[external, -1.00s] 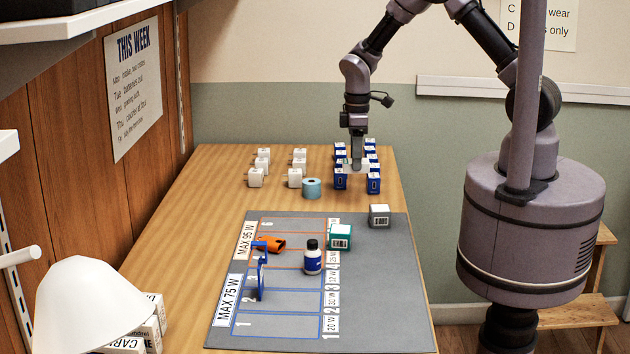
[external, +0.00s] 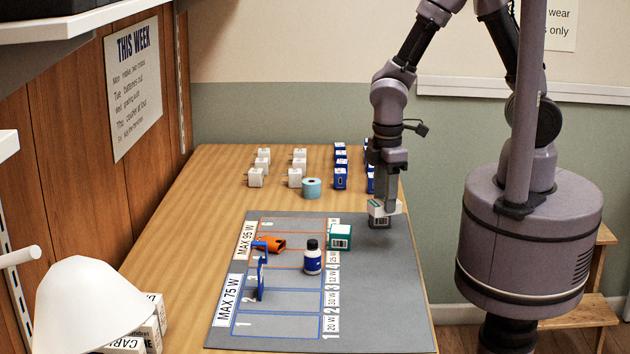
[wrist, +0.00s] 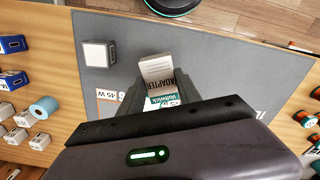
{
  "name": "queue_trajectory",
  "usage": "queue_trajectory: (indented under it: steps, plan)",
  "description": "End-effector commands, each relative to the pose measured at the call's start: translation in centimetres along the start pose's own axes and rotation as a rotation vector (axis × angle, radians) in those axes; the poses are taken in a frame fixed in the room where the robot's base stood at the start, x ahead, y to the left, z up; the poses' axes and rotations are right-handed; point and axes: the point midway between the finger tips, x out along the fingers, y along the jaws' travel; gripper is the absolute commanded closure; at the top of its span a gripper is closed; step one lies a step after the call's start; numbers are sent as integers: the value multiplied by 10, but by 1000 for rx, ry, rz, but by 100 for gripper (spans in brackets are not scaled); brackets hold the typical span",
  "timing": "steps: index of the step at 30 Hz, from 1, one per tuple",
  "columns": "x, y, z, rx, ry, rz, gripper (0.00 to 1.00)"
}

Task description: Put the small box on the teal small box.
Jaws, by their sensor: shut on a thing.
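My gripper (external: 386,192) is shut on a small white box (external: 388,208) with some teal on it. It is held above the back right of the grey mat, in front of a grey-and-white cube. In the wrist view the held small box (wrist: 157,70) shows the word ADAPTER between my fingers. The teal small box (external: 340,237), with a white barcode label, sits on the mat to the left of and nearer than my gripper. I cannot tell it apart from the held box's teal part in the wrist view.
The grey-and-white cube (external: 380,222) stands on the grey mat (external: 385,300), close to the held box; it also shows in the wrist view (wrist: 98,53). A white bottle (external: 312,257), an orange item (external: 271,243) and a blue stand (external: 261,275) are left. Blue boxes (external: 340,178) stand behind.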

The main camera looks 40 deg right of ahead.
Motion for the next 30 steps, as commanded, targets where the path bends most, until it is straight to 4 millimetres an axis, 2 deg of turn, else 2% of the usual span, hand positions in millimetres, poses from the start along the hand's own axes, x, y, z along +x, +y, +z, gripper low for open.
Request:
queue_trajectory:
  steps: [4, 9, 12, 18, 27, 28, 30]
  plan:
    - [9, 24, -48, 0, 2, 1, 100]
    - [11, 41, -83, 0, 0, 0, 100]
    - [16, 44, -89, 0, -1, 0, 100]
    - [49, 44, -89, -1, -2, 0, 100]
    - [49, 44, -89, 0, -1, 0, 100]
    - [48, 44, -89, 0, -1, 0, 56]
    - [48, 44, -89, 0, -1, 0, 42]
